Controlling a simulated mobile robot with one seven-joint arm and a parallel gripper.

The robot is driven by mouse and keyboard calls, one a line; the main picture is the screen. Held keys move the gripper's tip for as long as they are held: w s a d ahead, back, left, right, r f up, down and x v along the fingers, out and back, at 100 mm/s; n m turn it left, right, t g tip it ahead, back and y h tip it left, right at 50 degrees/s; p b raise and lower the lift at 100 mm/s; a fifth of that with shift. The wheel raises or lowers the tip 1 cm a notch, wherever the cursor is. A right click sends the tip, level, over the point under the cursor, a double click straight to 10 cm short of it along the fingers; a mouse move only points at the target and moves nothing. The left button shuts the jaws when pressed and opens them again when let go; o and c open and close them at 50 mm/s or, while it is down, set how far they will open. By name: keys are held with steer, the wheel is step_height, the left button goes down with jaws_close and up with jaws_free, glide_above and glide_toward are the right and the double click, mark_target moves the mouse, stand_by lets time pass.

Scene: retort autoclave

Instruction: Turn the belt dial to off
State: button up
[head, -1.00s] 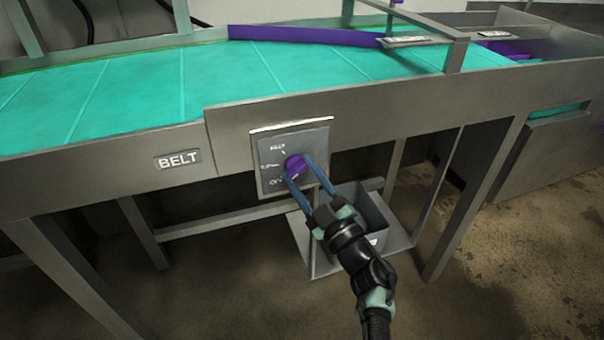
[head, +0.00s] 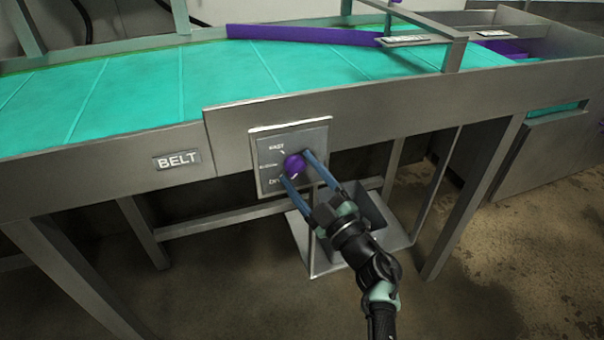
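The purple belt dial (head: 293,162) sits on a grey square panel (head: 268,185) on the front of the conveyor frame. The panel has a label at the top that seems to read FAST, a blurred one in the middle and one at the lower left, too blurred to read surely. Which label the dial points to, I cannot tell. My gripper (head: 295,167) is open, its two blue fingers on either side of the dial, one at lower left and one at upper right. A gap shows between the fingers and the dial.
A BELT sign (head: 177,160) is left of the panel. The turquoise conveyor belt (head: 130,90) runs above, with a purple guide bar (head: 300,35) across it. A grey bin (head: 372,212) stands on a low shelf behind my gripper. Frame legs (head: 470,200) stand on both sides.

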steer(key=shift+o, duration=0.3)
steer(key=shift+d, duration=0.1)
steer(key=p+v, duration=0.2)
steer(key=v, duration=1.1)
